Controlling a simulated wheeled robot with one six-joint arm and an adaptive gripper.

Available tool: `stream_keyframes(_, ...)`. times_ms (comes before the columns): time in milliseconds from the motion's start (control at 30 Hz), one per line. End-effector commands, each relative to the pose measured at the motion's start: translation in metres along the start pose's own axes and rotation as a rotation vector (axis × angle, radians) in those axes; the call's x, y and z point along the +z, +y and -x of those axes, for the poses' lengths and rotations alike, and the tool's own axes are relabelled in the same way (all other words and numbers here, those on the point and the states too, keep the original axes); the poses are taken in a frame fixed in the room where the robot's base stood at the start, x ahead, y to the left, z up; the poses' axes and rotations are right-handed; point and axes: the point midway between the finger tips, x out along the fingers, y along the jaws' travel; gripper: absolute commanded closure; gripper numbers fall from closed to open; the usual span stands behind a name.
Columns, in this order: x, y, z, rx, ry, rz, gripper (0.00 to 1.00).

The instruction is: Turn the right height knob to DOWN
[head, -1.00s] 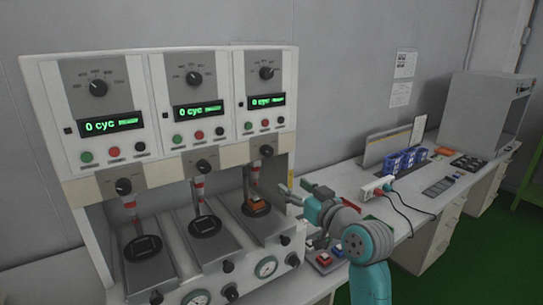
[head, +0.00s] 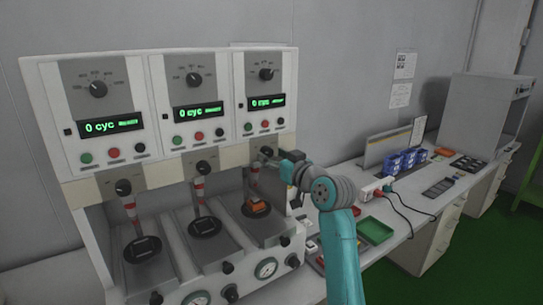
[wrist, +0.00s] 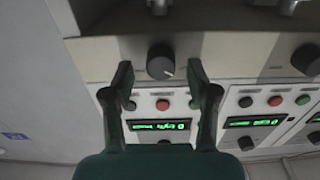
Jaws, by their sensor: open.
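The right height knob (wrist: 160,62) is a round black dial with a pale pointer mark. In the wrist view, which shows the machine upside down, it sits between and slightly beyond the tips of my gripper (wrist: 159,72). My gripper is open, one finger on each side of the knob. I cannot tell whether either finger touches it. In the head view my gripper (head: 272,162) is at the right station's beige strip, and the knob (head: 266,151) is partly hidden by it. The pointer's label cannot be read.
The middle height knob (head: 204,167) and left height knob (head: 123,187) are on the same strip. The right display (head: 266,102) and buttons are above the right knob. An orange piece (head: 257,206) sits on the plate below my gripper. A green tray (head: 375,231) lies on the bench.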

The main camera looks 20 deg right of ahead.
Motion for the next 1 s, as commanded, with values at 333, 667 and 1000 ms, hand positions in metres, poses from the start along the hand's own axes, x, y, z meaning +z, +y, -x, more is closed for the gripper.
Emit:
stream_keyframes(333,-0.0002,-0.0007,-0.0122,-0.001,0.000,0.001,0.41)
stream_keyframes(667,-0.0002,-0.0005,-0.0119,-0.001,0.000,0.000,0.94)
stream_keyframes(1000,-0.0001,-0.0006,-0.0118,-0.001,0.000,-0.026,1.00)
